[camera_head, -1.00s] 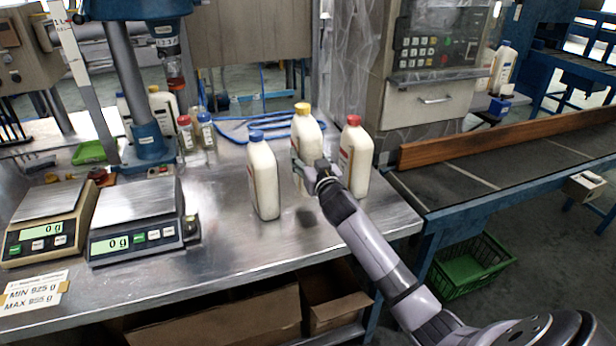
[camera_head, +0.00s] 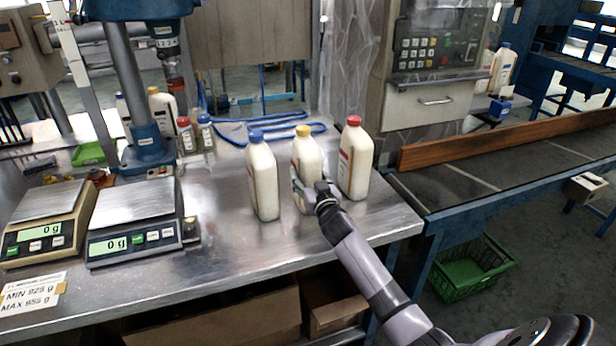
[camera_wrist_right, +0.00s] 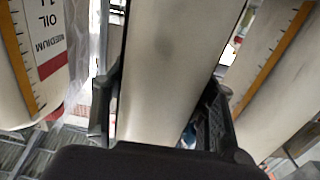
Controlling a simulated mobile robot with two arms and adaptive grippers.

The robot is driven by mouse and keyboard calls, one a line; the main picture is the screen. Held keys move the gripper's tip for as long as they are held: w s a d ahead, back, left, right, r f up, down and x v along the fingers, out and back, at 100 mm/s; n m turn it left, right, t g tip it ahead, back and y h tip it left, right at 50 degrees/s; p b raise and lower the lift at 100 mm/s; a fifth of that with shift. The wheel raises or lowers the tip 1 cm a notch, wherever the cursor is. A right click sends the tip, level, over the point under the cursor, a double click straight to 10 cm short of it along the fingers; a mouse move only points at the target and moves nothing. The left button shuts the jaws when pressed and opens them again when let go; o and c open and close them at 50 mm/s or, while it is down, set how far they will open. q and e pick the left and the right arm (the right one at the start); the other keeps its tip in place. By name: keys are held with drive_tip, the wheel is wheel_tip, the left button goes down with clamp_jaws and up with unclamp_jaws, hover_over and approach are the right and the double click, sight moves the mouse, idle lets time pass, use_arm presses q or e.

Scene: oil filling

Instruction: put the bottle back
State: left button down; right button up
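The white bottle with the yellow cap (camera_head: 307,155) stands upright on the metal table between two others, its base at the table surface as far as I can see. My right gripper (camera_head: 309,188) reaches in from the front right and is shut around its lower part. In the right wrist view the bottle (camera_wrist_right: 170,70) fills the space between my two dark fingers (camera_wrist_right: 160,120). The blue-capped bottle (camera_head: 263,180) stands to its left and the red-capped bottle (camera_head: 356,160) to its right, both close by. My left gripper is not in view.
Two scales (camera_head: 135,240) reading 0 g stand at the left of the table (camera_head: 240,250). Small bottles (camera_head: 187,135) and a blue press stand behind. A conveyor (camera_head: 450,185) runs at the right, with a green crate (camera_head: 470,270) below it. Table between scales and bottles is clear.

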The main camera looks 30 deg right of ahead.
drive_tip(key=o, duration=0.4)
drive_tip(key=shift+r, duration=0.15)
drive_tip(key=v, duration=1.2)
idle(0.3)
